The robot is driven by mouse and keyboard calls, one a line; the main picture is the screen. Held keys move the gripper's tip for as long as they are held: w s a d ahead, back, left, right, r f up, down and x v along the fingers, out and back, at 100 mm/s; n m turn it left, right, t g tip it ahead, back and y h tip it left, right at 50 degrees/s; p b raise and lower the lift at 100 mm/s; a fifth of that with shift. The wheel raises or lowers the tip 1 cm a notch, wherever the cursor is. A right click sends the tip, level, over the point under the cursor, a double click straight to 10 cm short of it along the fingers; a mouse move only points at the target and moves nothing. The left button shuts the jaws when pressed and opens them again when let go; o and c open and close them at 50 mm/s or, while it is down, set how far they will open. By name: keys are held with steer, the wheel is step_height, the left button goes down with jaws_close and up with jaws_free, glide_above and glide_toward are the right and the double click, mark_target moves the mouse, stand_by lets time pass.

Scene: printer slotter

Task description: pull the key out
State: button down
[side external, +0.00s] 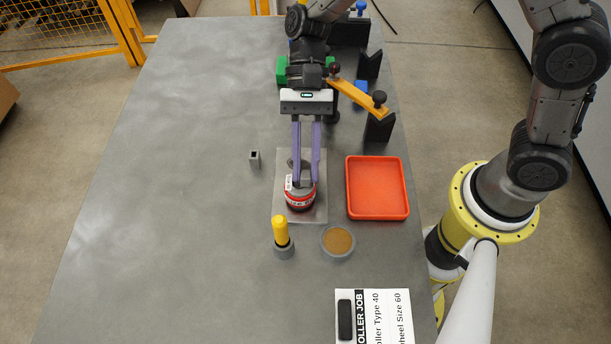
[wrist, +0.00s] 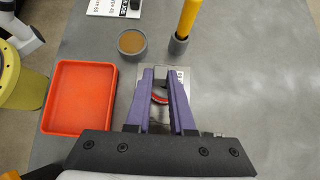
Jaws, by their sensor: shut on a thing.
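My gripper (side external: 306,182) points down with its two purple fingers over a red, white and grey round part (side external: 300,200) on a light grey plate (side external: 317,212). The fingers are shut on a grey piece at the top of this part, which looks like the key. The fingers hide much of it, so I cannot tell how deep it sits. In the wrist view my fingertips (wrist: 161,73) stand over the plate, with a red curved edge (wrist: 160,98) showing between the fingers.
A red tray (side external: 377,187) lies right of the plate. A round dish with brown contents (side external: 338,242) and a yellow-handled tool in a grey holder (side external: 281,232) stand in front. A small grey square tube (side external: 255,158) stands left. The table's left side is clear.

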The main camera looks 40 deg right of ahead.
steer(key=shift+r, duration=0.1)
steer(key=shift+r, duration=3.2)
